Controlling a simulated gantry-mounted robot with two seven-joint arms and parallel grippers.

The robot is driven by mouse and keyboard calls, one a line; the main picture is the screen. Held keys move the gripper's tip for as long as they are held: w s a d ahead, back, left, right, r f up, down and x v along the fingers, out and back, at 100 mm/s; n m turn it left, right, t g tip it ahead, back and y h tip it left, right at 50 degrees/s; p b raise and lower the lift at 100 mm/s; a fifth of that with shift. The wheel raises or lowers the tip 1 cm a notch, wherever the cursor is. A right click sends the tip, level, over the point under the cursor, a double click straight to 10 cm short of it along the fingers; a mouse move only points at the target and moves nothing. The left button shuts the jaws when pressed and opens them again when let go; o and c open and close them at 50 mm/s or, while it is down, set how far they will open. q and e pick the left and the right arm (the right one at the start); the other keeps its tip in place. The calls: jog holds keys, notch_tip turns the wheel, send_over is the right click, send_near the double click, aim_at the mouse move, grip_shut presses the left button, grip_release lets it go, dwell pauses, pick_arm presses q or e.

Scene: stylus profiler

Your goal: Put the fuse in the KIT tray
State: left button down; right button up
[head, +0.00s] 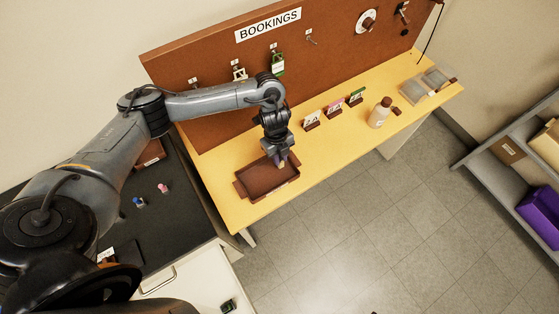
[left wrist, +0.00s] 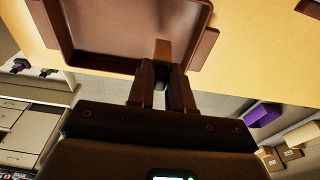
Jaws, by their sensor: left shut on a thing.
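A brown tray (head: 264,183) with side handles lies on the yellow bench at its near left part; no KIT label is readable on it. The tray also fills the upper part of the left wrist view (left wrist: 105,30). My left gripper (head: 281,161) points down over the tray's right back part. It is shut on a small tan piece, seemingly the fuse (left wrist: 162,48), which sticks out past the fingertips over the tray. Its lower end overlaps the tray in the picture; I cannot tell whether it touches the tray. My right gripper is not in view.
A brown board marked BOOKINGS (head: 268,24) with hooks and tags stands behind the bench. Several card stands, a white bottle (head: 379,113) and a grey open case (head: 428,83) stand to the right. A dark counter (head: 165,220) with small items is at left.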

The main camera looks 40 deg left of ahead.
pick_arm(q)
jog(key=shift+f, duration=1.85)
jog(key=shift+f, duration=0.1)
jog(key=c, duration=1)
grip_release()
jog(key=shift+c, duration=0.2)
